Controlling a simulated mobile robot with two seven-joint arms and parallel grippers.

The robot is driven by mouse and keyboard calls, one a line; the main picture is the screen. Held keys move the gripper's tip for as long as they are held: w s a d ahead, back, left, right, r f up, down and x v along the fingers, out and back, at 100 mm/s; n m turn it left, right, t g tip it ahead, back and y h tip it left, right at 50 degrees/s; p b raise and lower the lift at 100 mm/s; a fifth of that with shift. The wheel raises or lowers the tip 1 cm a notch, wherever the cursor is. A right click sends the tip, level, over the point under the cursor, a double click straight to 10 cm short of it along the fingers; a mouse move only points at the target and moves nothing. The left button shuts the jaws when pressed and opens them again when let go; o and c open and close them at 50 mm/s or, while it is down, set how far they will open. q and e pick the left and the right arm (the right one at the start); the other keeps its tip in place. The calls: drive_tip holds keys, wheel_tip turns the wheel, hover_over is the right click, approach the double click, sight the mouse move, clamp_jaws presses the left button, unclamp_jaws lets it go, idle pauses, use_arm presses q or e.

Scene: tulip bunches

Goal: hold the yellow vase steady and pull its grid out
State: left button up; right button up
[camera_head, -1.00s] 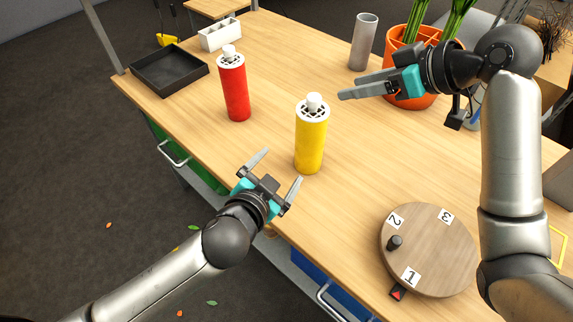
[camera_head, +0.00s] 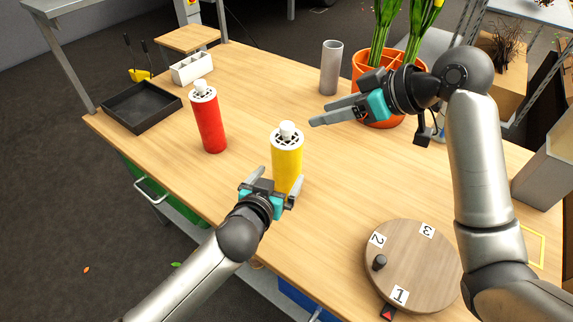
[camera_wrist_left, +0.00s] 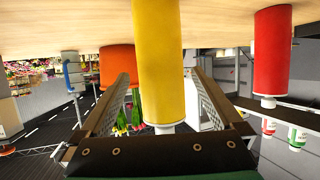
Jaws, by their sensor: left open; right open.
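The yellow vase (camera_head: 287,160) stands upright on the table, with a white grid (camera_head: 287,138) and a white knob on its top. My left gripper (camera_head: 279,182) is open at the vase's near side, low down. In the left wrist view, which is upside down, the yellow vase (camera_wrist_left: 160,60) stands between the two open fingers, with a gap on each side. My right gripper (camera_head: 332,109) is open and empty, to the right of the vase and about level with its top in the picture.
A red vase (camera_head: 208,122) with a white grid stands to the left. A black tray (camera_head: 142,107) and a white divided box (camera_head: 191,68) lie at the far left. A grey cylinder (camera_head: 331,68) and an orange pot (camera_head: 372,112) stand behind. A numbered round wooden board (camera_head: 412,262) lies at front right.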

use_arm(q)
drive_tip(key=shift+x, duration=3.45)
drive_tip(key=c, duration=1.5)
